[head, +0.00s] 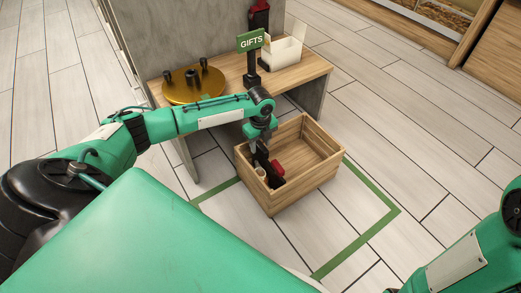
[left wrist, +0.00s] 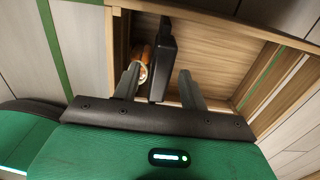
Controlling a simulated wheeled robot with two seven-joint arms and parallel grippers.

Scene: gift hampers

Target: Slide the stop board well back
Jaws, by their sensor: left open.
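No part in view is clearly recognisable as a stop board. My left gripper (head: 259,147) points down into the left end of an open wooden crate (head: 317,178) on the floor. In the left wrist view its two fingers (left wrist: 160,82) are spread apart. A black flat-sided item (left wrist: 163,55) stands in the crate between or just beyond them, with an orange-brown item (left wrist: 145,62) beside it. I cannot tell whether the fingers touch either. A dark red item (head: 278,168) also shows in the crate. My right gripper is out of view.
Behind the crate stands a low wooden table (head: 290,75) with a gold round tray (head: 190,97), a GIFTS sign (head: 250,40) and an open white box (head: 283,52). A green floor outline (head: 375,230) runs around the crate. The tiled floor to the right is clear.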

